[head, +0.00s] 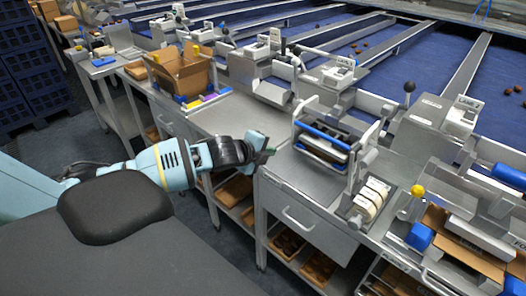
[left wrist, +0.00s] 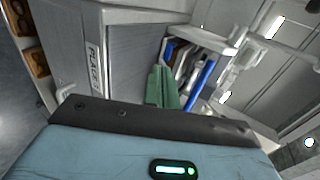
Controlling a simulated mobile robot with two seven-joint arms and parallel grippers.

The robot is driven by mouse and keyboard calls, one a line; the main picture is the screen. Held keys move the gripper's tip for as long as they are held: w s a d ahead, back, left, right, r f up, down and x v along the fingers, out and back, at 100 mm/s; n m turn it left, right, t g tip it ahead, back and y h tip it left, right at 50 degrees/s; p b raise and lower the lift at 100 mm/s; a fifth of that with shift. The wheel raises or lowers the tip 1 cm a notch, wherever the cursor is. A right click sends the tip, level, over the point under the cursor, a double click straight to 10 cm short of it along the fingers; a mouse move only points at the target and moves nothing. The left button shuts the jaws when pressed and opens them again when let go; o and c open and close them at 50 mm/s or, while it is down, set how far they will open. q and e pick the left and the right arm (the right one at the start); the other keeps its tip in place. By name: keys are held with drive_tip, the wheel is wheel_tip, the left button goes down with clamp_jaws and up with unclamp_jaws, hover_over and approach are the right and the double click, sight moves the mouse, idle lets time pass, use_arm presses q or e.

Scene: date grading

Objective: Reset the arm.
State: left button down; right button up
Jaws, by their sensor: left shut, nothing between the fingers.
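My left arm comes in from the left in the head view. My left gripper (head: 264,152) is shut and empty, held at the front edge of the steel workbench (head: 297,170). In the left wrist view its green fingers (left wrist: 163,88) are together, with the bench front and a labelled drawer beyond them. My right gripper is not in view.
A rack with blue bars (head: 322,138) stands on the bench to the right of my gripper. A cardboard box (head: 182,72) stands on the bench at the back left. Bare bench top lies behind my gripper.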

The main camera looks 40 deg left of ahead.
use_arm(q)
drive_tip(key=shift+v, duration=0.9)
drive_tip(key=s+d+f+n+g+h, duration=0.25)
drive_tip(key=s+d+f+n, duration=0.45)
drive_tip(key=s+d+f, duration=0.85)
drive_tip(key=s+d+f+n, duration=0.1)
drive_tip(key=s+f+n, duration=0.2)
drive_tip(key=s, duration=0.4)
drive_tip(key=s+d+f+n+y, duration=0.1)
drive_tip(key=s+f+n, duration=0.2)
drive_tip(key=s, duration=0.4)
drive_tip(key=s+d+f+n+p, duration=0.1)
drive_tip(key=s+f+n, duration=0.2)
drive_tip(key=s, duration=0.3)
drive_tip(key=shift+s+n+g+y, duration=0.35)
drive_tip(key=shift+s+n, duration=0.05)
drive_tip(key=shift+n, duration=0.1)
